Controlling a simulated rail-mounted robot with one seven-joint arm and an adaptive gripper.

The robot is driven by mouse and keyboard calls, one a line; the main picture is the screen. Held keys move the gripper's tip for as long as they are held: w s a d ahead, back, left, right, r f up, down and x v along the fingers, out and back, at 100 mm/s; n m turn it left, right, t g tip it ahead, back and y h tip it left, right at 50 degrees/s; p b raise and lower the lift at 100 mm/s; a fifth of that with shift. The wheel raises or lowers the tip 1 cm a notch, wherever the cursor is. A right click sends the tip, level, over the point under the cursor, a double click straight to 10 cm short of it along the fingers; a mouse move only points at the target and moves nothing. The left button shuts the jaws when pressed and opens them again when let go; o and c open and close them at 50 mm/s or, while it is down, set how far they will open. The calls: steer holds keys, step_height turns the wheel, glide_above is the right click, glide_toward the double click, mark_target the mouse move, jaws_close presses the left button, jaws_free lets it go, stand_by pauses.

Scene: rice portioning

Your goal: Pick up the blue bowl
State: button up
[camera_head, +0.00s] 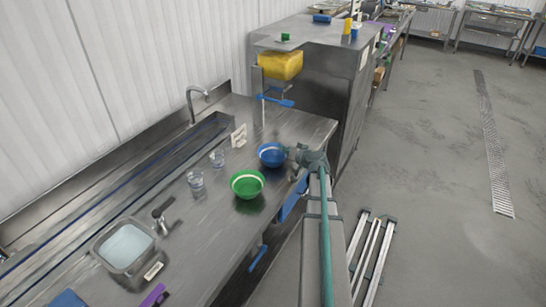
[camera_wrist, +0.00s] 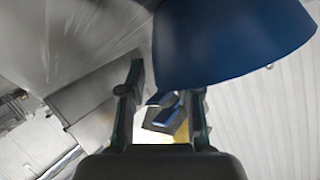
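The blue bowl (camera_head: 271,155) stands on the metal counter (camera_head: 215,215) near its front edge. My gripper (camera_head: 294,158) is just right of the bowl in the head view, close to its rim. In the wrist view, the bowl (camera_wrist: 235,45) is large at upper right, with its outer side showing. The two fingers of my gripper (camera_wrist: 165,88) are spread apart with nothing seen held between them. The right finger is beside or under the bowl's edge; I cannot tell whether it touches.
A green bowl (camera_head: 246,184) stands just left of the blue bowl. Two clear glasses (camera_head: 196,180) (camera_head: 217,158) and a white holder (camera_head: 239,136) stand behind. A yellow dispenser (camera_head: 280,66) hangs beyond. A metal container (camera_head: 124,249) is at lower left.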

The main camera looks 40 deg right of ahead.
jaws_close()
steer(key=shift+r, duration=0.1)
stand_by(0.3)
